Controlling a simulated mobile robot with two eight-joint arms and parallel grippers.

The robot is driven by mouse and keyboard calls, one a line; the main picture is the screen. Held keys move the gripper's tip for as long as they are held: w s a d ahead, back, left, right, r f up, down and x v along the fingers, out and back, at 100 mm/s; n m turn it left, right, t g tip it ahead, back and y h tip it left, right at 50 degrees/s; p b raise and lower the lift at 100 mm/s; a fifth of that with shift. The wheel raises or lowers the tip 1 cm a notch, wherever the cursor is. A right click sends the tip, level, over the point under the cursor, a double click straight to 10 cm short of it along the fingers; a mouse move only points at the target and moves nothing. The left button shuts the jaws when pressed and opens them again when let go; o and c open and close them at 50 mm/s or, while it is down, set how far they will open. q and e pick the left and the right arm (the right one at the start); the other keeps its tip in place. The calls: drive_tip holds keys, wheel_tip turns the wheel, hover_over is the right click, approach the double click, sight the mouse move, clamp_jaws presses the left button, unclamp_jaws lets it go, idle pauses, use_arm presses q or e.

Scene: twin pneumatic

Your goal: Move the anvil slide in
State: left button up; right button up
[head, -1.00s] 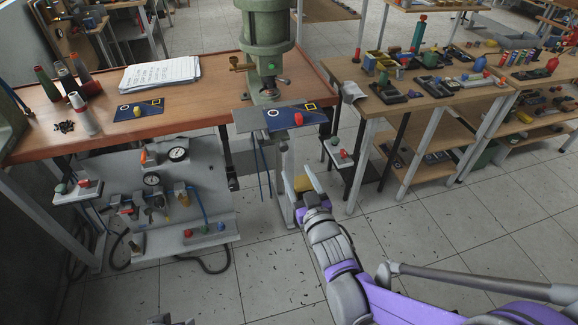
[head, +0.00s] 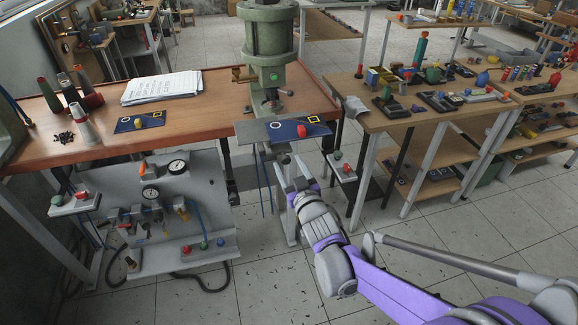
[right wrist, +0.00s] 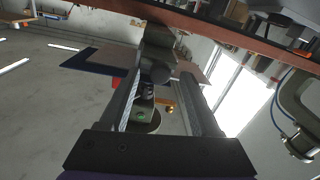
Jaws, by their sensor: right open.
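The slide that I take for the anvil slide is a dark blue plate (head: 285,131) with a red knob (head: 301,130). It lies at the bench's front edge below the green press (head: 270,45) and bears a white ring and a yellow square outline. My right gripper (head: 291,168) is open and empty, in front of and below the plate, apart from the knob. In the right wrist view its fingers (right wrist: 160,80) are spread, with the dark plate (right wrist: 92,60) at the upper left and a bit of red beside the left finger. My left gripper is not in view.
A second blue plate (head: 139,122) with a yellow knob lies on the bench left of the press. A small shelf with red and green buttons (head: 341,167) is right of my gripper. A grey pneumatic panel (head: 170,185) hangs below the bench.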

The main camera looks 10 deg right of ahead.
drive_tip(key=shift+w, duration=0.15)
clamp_jaws()
idle(1.4)
